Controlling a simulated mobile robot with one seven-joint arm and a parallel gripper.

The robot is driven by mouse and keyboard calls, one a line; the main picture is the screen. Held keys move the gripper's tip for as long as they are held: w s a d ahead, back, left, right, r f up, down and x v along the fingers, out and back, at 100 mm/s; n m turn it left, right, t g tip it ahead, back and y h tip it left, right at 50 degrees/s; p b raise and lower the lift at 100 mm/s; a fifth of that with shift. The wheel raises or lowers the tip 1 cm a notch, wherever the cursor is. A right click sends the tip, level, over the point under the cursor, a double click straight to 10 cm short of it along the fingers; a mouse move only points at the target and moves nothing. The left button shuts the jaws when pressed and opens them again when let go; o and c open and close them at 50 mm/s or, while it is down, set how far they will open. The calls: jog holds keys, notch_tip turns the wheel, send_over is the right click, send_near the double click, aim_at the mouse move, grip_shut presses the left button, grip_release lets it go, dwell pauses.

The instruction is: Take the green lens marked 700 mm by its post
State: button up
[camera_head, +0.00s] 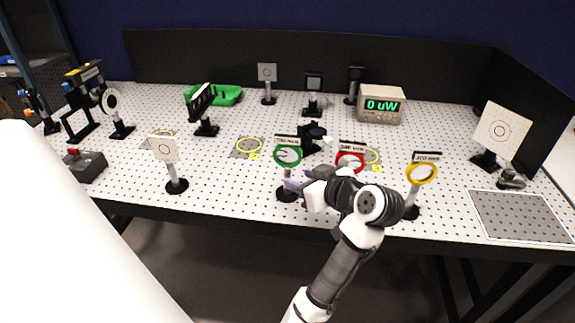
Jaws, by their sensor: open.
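The green-ringed lens (287,156) stands upright at the front middle of the perforated table, with a small dark label above it. The label is too small to read surely. Its post (287,174) rises from a round black base (286,196). My wrist hides the table to the right of the base.
A red-ringed lens (350,159) stands close on the right, its lower part hidden by my arm. A yellow-ringed lens (421,173) stands further right. A white target card (164,149) is to the left. A dark mount (311,136) stands behind.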

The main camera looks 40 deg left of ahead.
aim_at(290, 175)
jog(key=p+x, duration=0.1)
jog(key=x, duration=0.5)
jog(key=shift+w+a, duration=0.1)
jog(key=shift+a, duration=0.1)
grip_shut()
